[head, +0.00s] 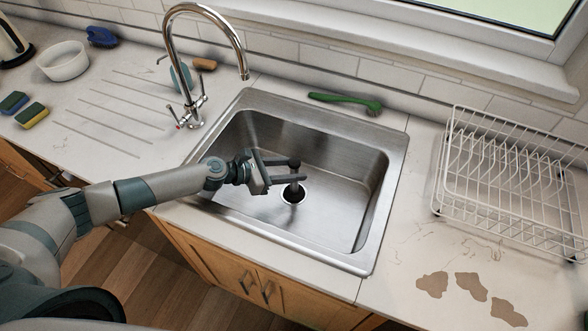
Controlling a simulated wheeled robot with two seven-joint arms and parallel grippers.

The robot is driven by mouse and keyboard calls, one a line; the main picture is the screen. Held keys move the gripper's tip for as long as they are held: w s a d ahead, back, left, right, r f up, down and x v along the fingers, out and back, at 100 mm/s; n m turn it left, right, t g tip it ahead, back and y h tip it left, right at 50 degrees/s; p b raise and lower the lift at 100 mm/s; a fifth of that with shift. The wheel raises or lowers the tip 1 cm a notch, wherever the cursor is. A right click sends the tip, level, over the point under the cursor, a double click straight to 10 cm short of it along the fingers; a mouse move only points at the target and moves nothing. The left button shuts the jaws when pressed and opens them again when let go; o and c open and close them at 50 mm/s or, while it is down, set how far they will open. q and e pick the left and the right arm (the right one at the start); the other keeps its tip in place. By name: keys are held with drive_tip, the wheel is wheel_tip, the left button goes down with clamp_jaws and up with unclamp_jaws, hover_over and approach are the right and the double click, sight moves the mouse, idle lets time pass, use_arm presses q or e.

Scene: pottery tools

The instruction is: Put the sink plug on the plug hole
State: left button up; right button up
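My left gripper (298,171) reaches over the steel sink (335,215) from the left. Its two fingers are apart, one farther back than the other, with their tips above the plug hole (303,199). A small grey upright piece, which looks like the handle of the sink plug (294,187), shows at the fingertips over the dark round centre of the hole. The fingers partly hide it. I cannot tell whether they press on it or whether the plug is seated in the hole. My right gripper is not in view.
A chrome tap (205,12) arches at the sink's back left. A green brush (345,102) lies behind the sink. A white wire dish rack (510,185) stands right. A white bowl (63,62) and sponges (31,115) are left. The rest of the basin floor is clear.

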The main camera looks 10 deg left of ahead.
use_arm(q)
drive_tip(key=b+v, duration=0.2)
drive_tip(key=v, duration=0.9)
drive_tip(key=shift+s+b, duration=0.15)
drive_tip(key=shift+b, duration=0.2)
